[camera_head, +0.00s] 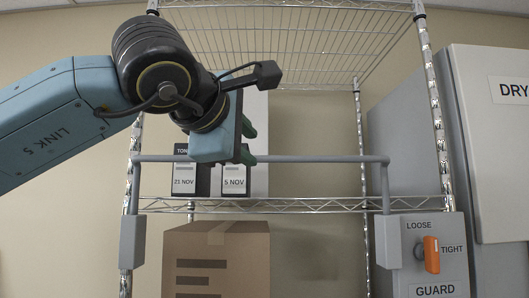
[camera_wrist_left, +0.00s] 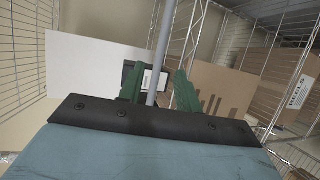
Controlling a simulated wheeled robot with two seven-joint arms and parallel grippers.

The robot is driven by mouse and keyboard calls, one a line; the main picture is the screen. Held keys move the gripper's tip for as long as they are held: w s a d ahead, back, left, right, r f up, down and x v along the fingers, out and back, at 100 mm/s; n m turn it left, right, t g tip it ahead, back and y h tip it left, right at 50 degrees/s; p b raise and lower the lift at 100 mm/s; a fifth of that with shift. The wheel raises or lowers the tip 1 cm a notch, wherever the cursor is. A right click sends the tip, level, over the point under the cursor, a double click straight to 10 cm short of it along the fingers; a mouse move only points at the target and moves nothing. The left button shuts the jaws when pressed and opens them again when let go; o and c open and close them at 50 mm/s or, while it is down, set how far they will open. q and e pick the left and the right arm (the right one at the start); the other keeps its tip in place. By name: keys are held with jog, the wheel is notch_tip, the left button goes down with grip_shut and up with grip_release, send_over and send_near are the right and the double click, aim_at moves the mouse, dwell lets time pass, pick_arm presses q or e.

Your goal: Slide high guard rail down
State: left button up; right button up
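The guard rail (camera_head: 320,158) is a grey horizontal bar across the front of the wire rack, just above the shelf edge. Its ends bend down into grey blocks on the posts. My left gripper (camera_head: 249,143) is at the rail, left of its middle, with green fingers. In the left wrist view the rail (camera_wrist_left: 164,40) runs between the two fingers of my left gripper (camera_wrist_left: 158,88), with a visible gap to each side, so the gripper is open around it. The fingertips are partly hidden in the head view. My right gripper is not in view.
Two dark toner boxes (camera_head: 183,180) (camera_head: 234,182) stand on the shelf (camera_head: 310,204) behind the rail. A cardboard box (camera_head: 215,258) is below. A grey cabinet (camera_head: 490,150) stands beyond.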

aim_at(263, 158)
pick_arm(q)
jog(key=shift+p+x, duration=1.25)
jog(key=shift+x, duration=2.7)
jog(key=shift+f, duration=0.1)
jog(key=shift+c, duration=0.3)
grip_shut()
